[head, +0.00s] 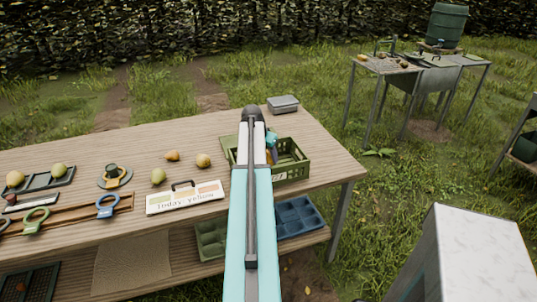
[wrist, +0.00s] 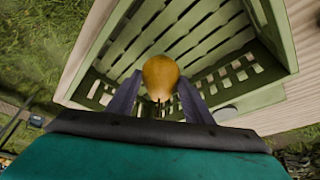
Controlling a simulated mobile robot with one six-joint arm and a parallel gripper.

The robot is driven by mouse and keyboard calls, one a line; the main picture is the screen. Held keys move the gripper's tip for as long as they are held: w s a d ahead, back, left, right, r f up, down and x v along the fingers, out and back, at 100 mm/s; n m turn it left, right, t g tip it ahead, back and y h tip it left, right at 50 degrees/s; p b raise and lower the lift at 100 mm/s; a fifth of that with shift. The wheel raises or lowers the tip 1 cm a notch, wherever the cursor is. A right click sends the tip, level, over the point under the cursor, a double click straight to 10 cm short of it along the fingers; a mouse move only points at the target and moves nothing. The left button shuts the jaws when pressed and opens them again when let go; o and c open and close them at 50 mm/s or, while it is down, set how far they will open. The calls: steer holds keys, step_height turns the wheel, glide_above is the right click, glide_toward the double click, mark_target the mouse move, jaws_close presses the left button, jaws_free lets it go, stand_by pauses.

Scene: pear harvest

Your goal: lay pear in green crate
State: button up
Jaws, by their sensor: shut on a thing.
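A yellow pear (wrist: 161,76) is between the two fingers of my gripper (wrist: 160,97) in the wrist view. The gripper is shut on it. The green crate (wrist: 283,50) with slatted sides is below, and the pear shows over its inside. In the head view the green crate (head: 295,174) stands on the wooden table near its right end. I cannot tell how high the pear is above the crate floor.
A sign reading "Today: yellow" (head: 186,199) stands left of the crate. Loose pears (head: 203,160) lie behind it. A grey lidded box (head: 283,104) is behind the crate. Left are a dark tray (head: 42,178) with pears and pruning tools (head: 107,206).

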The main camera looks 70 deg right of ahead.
mark_target(268, 161)
steer(key=shift+f+b, duration=0.75)
steer(key=shift+f, duration=0.9)
stand_by(1.8)
steer(key=o, duration=1.2)
steer(key=b+v, duration=0.2)
steer(key=v, duration=1.2)
